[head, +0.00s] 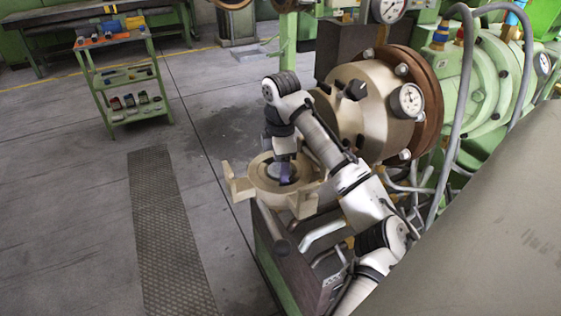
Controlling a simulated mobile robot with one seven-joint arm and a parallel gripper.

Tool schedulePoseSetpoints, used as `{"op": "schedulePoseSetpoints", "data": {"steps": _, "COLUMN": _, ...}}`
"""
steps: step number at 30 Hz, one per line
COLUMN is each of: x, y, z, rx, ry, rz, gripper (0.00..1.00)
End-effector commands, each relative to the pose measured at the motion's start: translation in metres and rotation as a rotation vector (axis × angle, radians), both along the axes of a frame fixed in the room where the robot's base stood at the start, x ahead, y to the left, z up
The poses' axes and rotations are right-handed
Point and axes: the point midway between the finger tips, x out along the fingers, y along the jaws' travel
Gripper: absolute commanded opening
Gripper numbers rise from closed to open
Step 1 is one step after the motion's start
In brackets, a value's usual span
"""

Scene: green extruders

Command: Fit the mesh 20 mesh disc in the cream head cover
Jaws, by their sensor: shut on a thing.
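The cream head cover (240,187) is a thick ring with projecting lugs, lying open side up at the front of the big machine. My gripper (287,180) points down into its round opening. It is shut on a thin dark grey piece in the opening, which looks like the mesh disc (273,171). The arm and fingers hide part of this piece and of the cover's far rim. I cannot tell whether the disc lies flat on the cover's seat or is held just above it.
The large cream extruder head (345,120) with gauges stands just right of the cover, close to my arm. A dark-topped green stand (283,262) is below. A green tool cart (127,85) stands far left; the floor between is clear.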

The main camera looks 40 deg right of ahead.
Motion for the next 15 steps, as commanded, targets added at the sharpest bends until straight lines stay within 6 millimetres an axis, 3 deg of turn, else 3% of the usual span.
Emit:
{"op": "schedulePoseSetpoints", "data": {"steps": 9, "x": -0.0019, "y": -0.0046, "z": -0.0067, "rx": -0.001, "ry": 0.006, "rz": -0.016, "gripper": 0.28}}
{"op": "schedulePoseSetpoints", "data": {"steps": 10, "x": -0.002, "y": -0.0047, "z": -0.0067, "rx": -0.001, "ry": 0.006, "rz": -0.016, "gripper": 0.56}}
{"op": "schedulePoseSetpoints", "data": {"steps": 15, "x": -0.002, "y": -0.0052, "z": -0.0061, "rx": -0.002, "ry": 0.005, "rz": -0.017, "gripper": 0.77}}
